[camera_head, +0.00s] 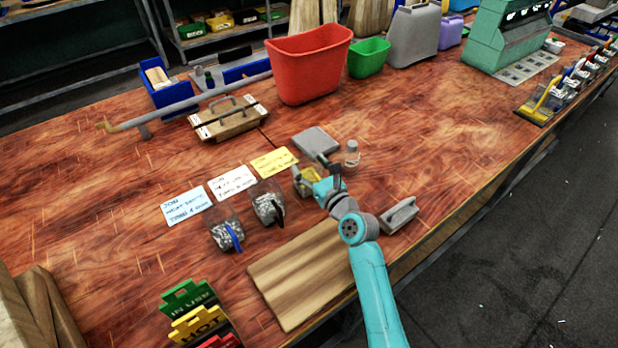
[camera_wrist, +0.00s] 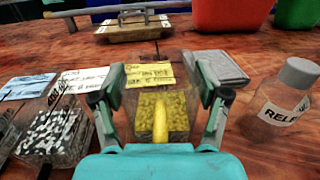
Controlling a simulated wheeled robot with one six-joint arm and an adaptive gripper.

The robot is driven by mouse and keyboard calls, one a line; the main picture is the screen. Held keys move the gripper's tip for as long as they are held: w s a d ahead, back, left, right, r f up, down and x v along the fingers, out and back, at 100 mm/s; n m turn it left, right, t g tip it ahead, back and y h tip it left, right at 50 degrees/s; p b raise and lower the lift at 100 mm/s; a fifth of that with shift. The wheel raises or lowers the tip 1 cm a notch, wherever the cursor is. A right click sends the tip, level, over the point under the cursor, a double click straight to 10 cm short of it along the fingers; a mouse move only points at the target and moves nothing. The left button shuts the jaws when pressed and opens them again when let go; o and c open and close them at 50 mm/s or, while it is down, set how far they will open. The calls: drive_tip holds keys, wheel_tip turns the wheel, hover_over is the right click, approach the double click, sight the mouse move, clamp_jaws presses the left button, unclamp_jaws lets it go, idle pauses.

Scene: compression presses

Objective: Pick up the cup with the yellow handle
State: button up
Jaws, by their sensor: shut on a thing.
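The clear cup with the yellow handle (camera_wrist: 162,108) is in the middle of the wrist view, with small yellow pieces inside. Its yellow handle (camera_wrist: 160,122) faces my wrist. My gripper (camera_wrist: 160,92) has one finger on each side of this cup and is shut on it. In the head view the cup (camera_head: 304,181) is partly hidden by my gripper (camera_head: 322,177), just in front of the yellow card (camera_head: 274,162). I cannot tell whether its base touches the table.
Left of it stand a black-handled cup (camera_head: 266,200) and a blue-handled cup (camera_head: 225,234), with a white card (camera_head: 231,182) and a blue card (camera_head: 187,206) behind. A labelled bottle (camera_wrist: 284,97) stands close on the right. A grey slab (camera_head: 315,140) lies behind. A wooden board (camera_head: 300,277) lies in front.

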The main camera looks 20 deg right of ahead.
drive_tip(key=shift+r, duration=0.15)
wheel_tip(320, 180, up, 10)
idle(1.1)
